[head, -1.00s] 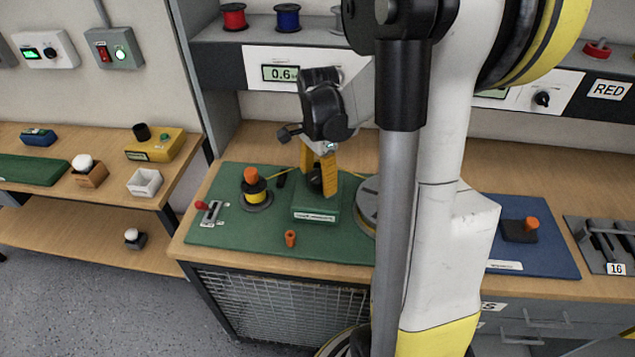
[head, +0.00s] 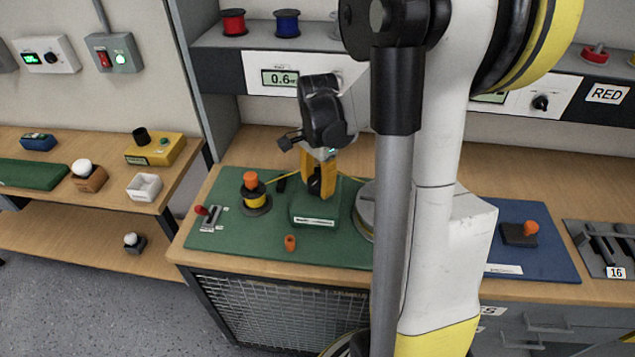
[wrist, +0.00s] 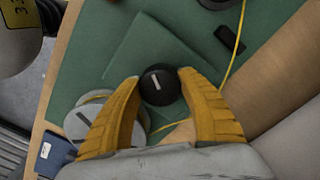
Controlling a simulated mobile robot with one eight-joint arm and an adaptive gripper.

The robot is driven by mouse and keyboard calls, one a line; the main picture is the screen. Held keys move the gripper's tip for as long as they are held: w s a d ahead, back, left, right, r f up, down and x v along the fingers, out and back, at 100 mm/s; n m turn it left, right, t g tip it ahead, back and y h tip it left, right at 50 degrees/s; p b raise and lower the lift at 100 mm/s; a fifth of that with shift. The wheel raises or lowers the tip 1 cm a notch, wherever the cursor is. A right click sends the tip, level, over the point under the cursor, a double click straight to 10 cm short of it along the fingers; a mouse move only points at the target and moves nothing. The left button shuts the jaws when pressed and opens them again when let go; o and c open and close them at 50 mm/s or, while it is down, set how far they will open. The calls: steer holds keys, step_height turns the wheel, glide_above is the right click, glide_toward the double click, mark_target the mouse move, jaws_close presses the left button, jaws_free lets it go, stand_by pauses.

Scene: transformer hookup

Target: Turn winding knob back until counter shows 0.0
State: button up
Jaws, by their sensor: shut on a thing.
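The winding knob (wrist: 158,84) is black and round with a pale pointer line, on top of a green box (head: 313,214) on the green mat. My gripper (head: 320,188) is over the box from above, with its yellow fingers closed around the knob. In the wrist view my gripper (wrist: 159,86) has one finger on each side of the knob. The counter (head: 280,78) on the panel behind shows about 0.6; a last small mark is too small to read.
A yellow spool with an orange top (head: 256,195) stands left of the box, with a yellow wire running from it. A red-handled lever (head: 209,217) and a small orange peg (head: 290,243) are on the mat. A grey disc (head: 364,208) sits to the right, partly behind my arm.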

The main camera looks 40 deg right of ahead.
steer(key=n, duration=0.4)
steer(key=shift+p, duration=0.35)
steer(key=n, duration=0.4)
steer(key=shift+n, duration=0.4)
steer(key=n, duration=0.4)
steer(key=shift+p, duration=0.4)
steer(key=shift+s+n, duration=0.1)
steer(key=shift+n, duration=1.7)
steer(key=shift+n, duration=0.3)
steer(key=o, duration=1.2)
steer(key=shift+d, duration=0.1)
